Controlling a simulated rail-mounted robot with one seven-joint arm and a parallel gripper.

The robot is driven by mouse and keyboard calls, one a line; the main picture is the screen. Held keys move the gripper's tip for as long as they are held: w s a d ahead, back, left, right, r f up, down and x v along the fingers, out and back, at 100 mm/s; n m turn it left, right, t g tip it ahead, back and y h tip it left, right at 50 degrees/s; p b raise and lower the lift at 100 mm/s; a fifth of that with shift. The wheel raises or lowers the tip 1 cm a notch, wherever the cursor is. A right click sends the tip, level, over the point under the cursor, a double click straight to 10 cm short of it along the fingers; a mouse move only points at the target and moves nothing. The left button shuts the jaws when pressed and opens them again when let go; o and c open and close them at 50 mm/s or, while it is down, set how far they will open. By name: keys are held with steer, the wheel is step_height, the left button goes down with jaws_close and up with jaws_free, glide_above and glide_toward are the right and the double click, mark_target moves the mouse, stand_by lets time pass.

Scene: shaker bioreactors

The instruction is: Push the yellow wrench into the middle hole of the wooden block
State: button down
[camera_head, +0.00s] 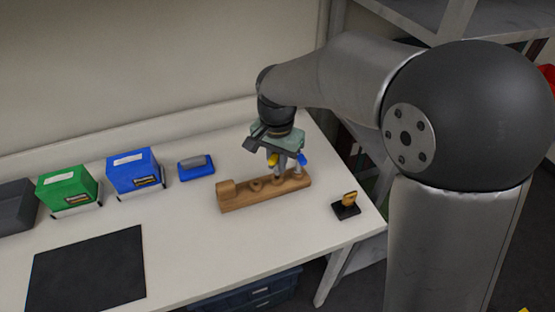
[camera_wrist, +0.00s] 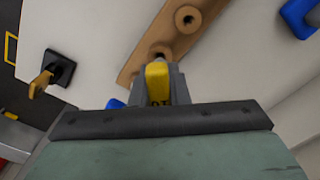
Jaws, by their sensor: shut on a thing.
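The yellow wrench (camera_wrist: 157,82) is between my gripper's fingers (camera_wrist: 160,88) in the wrist view, with its yellow handle toward the camera. In the head view its yellow handle (camera_head: 272,159) shows just below my gripper (camera_head: 281,164), over the right half of the wooden block (camera_head: 238,202). The block also shows in the wrist view (camera_wrist: 145,58). One raised hole is clear of the gripper, and another opening shows just beyond the wrench. The wrench's lower end is hidden, so I cannot tell whether it is in a hole. A blue-handled tool (camera_head: 302,159) stands at the block's right end.
A black stand with a yellow piece (camera_head: 346,205) is right of the block. A blue brush-like item (camera_head: 196,167), blue box (camera_head: 134,171) and green box (camera_head: 68,187) stand to the left. A black mat (camera_head: 88,270) lies front left.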

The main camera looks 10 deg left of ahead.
steer(key=shift+f+b, duration=0.75)
steer(key=shift+f, duration=0.4)
stand_by(0.9)
steer(key=c, duration=1.3)
jaws_free()
